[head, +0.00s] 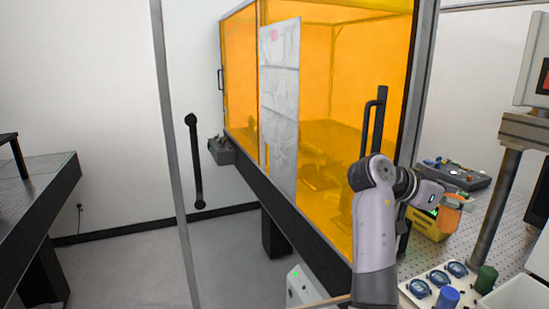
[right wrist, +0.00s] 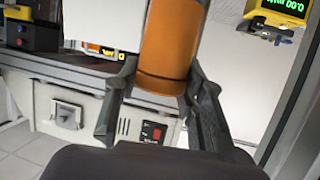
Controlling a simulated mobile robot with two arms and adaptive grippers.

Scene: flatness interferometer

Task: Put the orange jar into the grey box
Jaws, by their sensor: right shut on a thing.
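The orange jar (right wrist: 168,50) stands between the two fingers of my right gripper (right wrist: 160,110) in the right wrist view. The fingers are shut on its lower part. In the head view the right gripper (head: 441,203) is at the right, over the bench, with the orange jar (head: 452,217) partly showing at its end. A small grey box (head: 221,152) hangs at the left side of the orange enclosure, far from this gripper; its inside is hard to make out. My left gripper is not in view.
The orange-walled enclosure (head: 370,60) fills the middle. A yellow device (head: 428,224) stands behind the gripper. Blue-rimmed goggles (head: 456,269), a blue jar (head: 446,298), a green jar (head: 486,279) and a white bin (head: 518,294) crowd the bench's front. A grey post (head: 497,205) rises at right.

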